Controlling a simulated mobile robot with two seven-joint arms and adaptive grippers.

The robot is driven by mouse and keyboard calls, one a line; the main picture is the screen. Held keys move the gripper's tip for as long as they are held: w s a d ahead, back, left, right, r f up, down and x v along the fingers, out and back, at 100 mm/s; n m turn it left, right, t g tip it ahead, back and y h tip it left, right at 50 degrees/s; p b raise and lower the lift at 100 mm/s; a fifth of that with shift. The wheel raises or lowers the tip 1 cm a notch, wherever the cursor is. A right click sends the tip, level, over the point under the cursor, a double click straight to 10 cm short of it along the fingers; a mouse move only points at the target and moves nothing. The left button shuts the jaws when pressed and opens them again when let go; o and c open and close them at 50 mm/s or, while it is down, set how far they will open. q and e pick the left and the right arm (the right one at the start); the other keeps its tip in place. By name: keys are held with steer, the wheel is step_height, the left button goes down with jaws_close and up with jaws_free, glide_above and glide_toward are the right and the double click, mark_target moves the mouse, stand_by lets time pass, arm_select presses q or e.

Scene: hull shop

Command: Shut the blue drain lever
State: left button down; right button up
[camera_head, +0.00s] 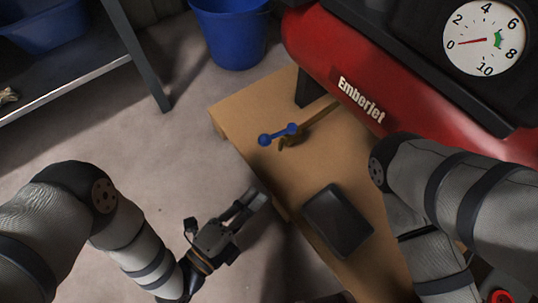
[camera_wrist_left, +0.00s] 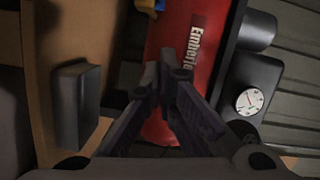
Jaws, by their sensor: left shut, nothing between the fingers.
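The blue drain lever (camera_head: 279,134) sits on a brass valve (camera_head: 290,141) below the red tank (camera_head: 385,75). It points left, roughly along the brass pipe, its round knob out past the pipe's end. A bit of blue shows at the top edge of the left wrist view (camera_wrist_left: 159,5). My left gripper (camera_head: 256,198) is shut and empty, below and left of the lever, clear of it, near the bench's front edge. Its closed fingers also show in the left wrist view (camera_wrist_left: 172,68). My right arm comes in from the right; its gripper is not in view.
A black box (camera_head: 338,222) lies on the wooden bench (camera_head: 245,107), to the right of my left gripper. A pressure gauge (camera_head: 484,38) is at top right. A blue bucket (camera_head: 232,35) stands behind the bench. A metal shelf (camera_head: 75,72) is at left. Floor between is clear.

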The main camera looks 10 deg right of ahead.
mark_target(276, 135)
arm_select(q)
steer(key=w+d+f+b, duration=0.1)
steer(key=w+d+b, duration=0.5)
steer(key=w, duration=0.3)
steer(key=shift+w+d, duration=0.2)
steer(key=shift+w, duration=0.2)
steer(key=shift+f, duration=0.1)
